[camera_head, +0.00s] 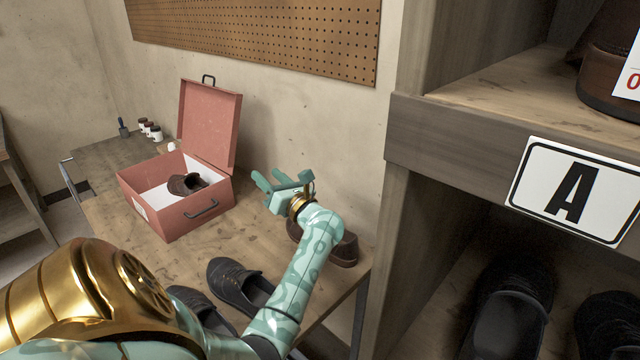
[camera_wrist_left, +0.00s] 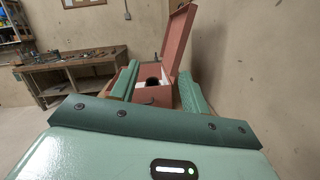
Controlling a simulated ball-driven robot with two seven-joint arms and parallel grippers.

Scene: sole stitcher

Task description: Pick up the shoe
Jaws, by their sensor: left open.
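A brown shoe (camera_head: 184,184) lies inside the open pink box (camera_head: 180,222) on the workbench. Another brown shoe (camera_head: 343,250) stands on the bench by the wall, partly hidden behind my left forearm. A dark loafer (camera_head: 236,281) lies on the near part of the bench, with a second dark shoe (camera_head: 190,297) beside it, partly covered by my arm. My left gripper (camera_head: 262,178) is open and empty, in the air to the right of the box. In the left wrist view its fingers stand apart, with the box (camera_wrist_left: 155,96) beyond them. My right gripper is not in view.
The box's raised lid (camera_head: 208,125) stands at its back. Small jars (camera_head: 152,131) and a brush (camera_head: 123,128) are on the bench's far end. A wooden shelf (camera_head: 450,140) with an A sign (camera_head: 572,192) and several shoes rises close on the right. Pegboard (camera_head: 265,38) hangs on the wall.

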